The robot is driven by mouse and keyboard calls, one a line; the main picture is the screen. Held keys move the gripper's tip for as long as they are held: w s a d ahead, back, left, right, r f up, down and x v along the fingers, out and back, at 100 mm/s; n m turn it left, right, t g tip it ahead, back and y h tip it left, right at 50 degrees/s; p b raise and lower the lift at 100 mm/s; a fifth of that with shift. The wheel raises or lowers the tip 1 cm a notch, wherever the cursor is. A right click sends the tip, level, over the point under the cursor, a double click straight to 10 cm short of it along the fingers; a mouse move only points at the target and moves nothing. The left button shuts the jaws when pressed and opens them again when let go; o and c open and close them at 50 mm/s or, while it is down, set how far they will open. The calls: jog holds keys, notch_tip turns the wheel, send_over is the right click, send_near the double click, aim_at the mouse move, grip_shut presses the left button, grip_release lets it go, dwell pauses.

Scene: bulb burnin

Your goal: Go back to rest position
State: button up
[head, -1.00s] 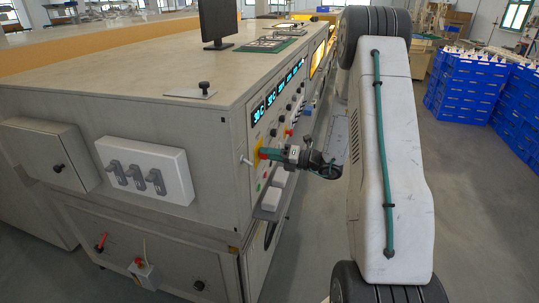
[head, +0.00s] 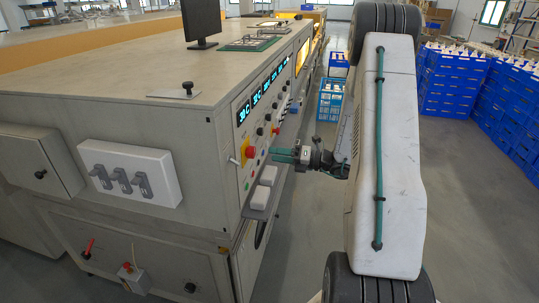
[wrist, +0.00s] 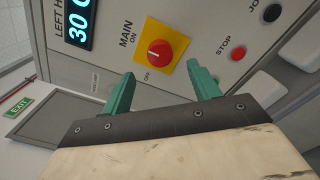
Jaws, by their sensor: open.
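My gripper (head: 274,155) is open and empty, with green fingers pointing at the machine's side panel. It stands a short way off the red main switch (head: 249,152), which sits on a yellow plate. In the wrist view the red main switch (wrist: 160,53) shows beyond the two fingertips (wrist: 160,77), between ON and OFF labels. The fingers do not appear to touch the switch. My arm reaches from the right toward the panel.
The machine cabinet (head: 120,105) fills the left, with a monitor (head: 201,20) on top. A red stop button (wrist: 238,54) is right of the switch. Blue crates (head: 450,80) are stacked at right, and another blue crate (head: 331,100) stands behind. Floor is open between.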

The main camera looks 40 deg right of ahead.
dwell(0.7)
jog(key=s+a+r+n+g, duration=0.2)
jog(key=s+a+n+g, duration=0.55)
jog(key=n, duration=0.25)
jog(key=s+a+r+n+g, duration=0.3)
jog(key=s+a+n+g, duration=0.3)
jog(key=a+n, duration=0.3)
jog(key=s+a+r+n+h, duration=0.3)
jog(key=s+r+n+h, duration=0.2)
jog(key=n, duration=0.5)
jog(key=s+a+r+n+h, duration=0.4)
jog(key=s+r+n+h, duration=0.2)
jog(key=s+r+n, duration=0.2)
jog(key=s+n, duration=0.1)
jog(key=s, duration=0.1)
jog(key=shift+s+a+n+t, duration=0.2)
jog(key=shift+s+n+t, duration=0.1)
jog(key=shift+n+t, duration=0.1)
